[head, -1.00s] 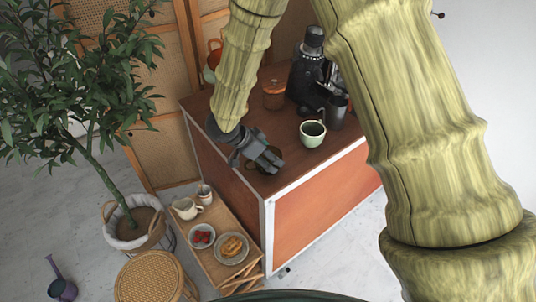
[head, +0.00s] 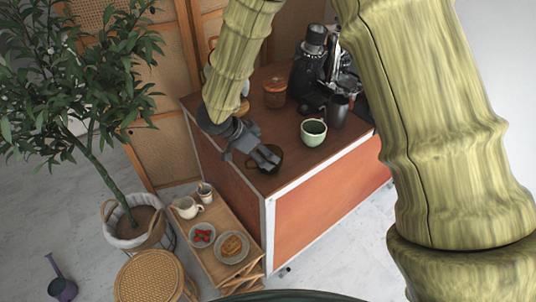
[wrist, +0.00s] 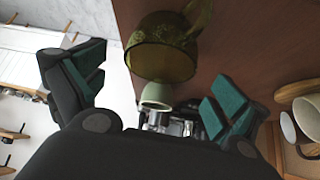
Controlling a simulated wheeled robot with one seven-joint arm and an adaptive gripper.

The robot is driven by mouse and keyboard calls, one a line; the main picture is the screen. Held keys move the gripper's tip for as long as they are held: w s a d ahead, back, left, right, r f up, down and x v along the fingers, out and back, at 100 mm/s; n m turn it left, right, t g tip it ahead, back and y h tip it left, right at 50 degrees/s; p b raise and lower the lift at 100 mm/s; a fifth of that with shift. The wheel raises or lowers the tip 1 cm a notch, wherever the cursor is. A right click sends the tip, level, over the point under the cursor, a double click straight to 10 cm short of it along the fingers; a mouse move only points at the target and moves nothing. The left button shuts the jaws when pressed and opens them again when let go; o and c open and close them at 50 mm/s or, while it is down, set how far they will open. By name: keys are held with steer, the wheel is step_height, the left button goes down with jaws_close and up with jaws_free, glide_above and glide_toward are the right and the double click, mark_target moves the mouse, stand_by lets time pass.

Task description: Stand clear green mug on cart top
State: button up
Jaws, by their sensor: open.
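The clear green mug (wrist: 160,52) is see-through olive green in the wrist view, with its handle toward the upper right. It is beyond my fingertips, roughly between their lines. In the head view the mug (head: 277,156) is a dark ring near the cart top's front corner, partly hidden by my gripper (head: 264,160). My gripper is open in the wrist view (wrist: 150,92), its two fingers wide apart and empty. I cannot tell whether the fingers touch the mug. The cart top (head: 285,180) is brown with a pale edge.
A mint green cup (head: 313,132) stands behind the mug to the right. A dark metal cup (head: 338,110), a black coffee machine (head: 308,70) and a brown lidded jar (head: 275,93) stand farther back. A low side table (head: 220,215) with dishes is left of the cart.

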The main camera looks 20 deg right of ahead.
steer(key=b+v, duration=0.1)
steer(key=v, duration=0.7)
steer(key=shift+r, duration=0.2)
